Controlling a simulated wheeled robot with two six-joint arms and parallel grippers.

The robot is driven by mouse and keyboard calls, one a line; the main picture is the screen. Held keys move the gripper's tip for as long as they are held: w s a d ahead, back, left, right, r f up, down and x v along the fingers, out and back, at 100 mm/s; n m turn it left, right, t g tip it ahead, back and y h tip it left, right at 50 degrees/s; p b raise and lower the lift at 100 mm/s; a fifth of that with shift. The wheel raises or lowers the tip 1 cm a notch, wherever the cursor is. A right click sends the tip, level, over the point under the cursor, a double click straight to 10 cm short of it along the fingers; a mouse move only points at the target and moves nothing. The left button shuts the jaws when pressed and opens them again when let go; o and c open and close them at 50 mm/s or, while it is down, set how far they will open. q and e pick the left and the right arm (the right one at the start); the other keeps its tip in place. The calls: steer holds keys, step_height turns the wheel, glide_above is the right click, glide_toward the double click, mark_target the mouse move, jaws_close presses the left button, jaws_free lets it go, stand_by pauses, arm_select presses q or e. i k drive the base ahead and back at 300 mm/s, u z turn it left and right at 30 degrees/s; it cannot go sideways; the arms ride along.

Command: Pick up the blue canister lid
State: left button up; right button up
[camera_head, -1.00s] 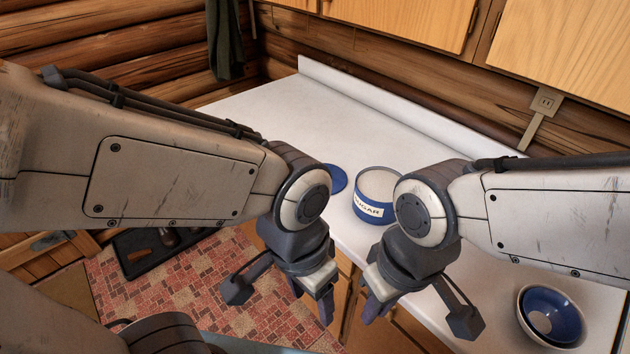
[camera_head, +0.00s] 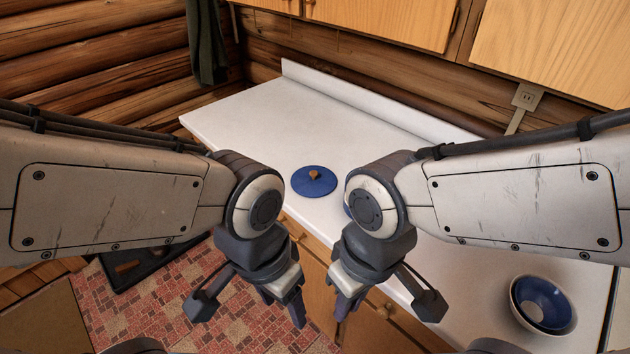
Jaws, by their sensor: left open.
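The blue canister lid (camera_head: 300,184) is a flat blue disc with a small wooden knob. It lies knob up on the white counter (camera_head: 262,125) and shows whole between my two arms. My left gripper (camera_head: 249,308) is open and empty, below and left of the lid in the picture, in front of the counter's edge. My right gripper (camera_head: 385,308) is also open and empty, below and right of the lid. The blue canister is almost wholly hidden behind my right arm; only a sliver of blue shows beside its wrist.
A blue and white bowl (camera_head: 518,312) sits on the counter at the lower right. Wooden cabinets (camera_head: 385,22) hang above the back. The counter left of and behind the lid is clear. A dark tray-like thing (camera_head: 140,270) lies on the left, partly hidden.

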mark_target(309, 181)
steer(key=u, duration=1.25)
steer(key=i, duration=1.55)
steer(key=z, duration=2.7)
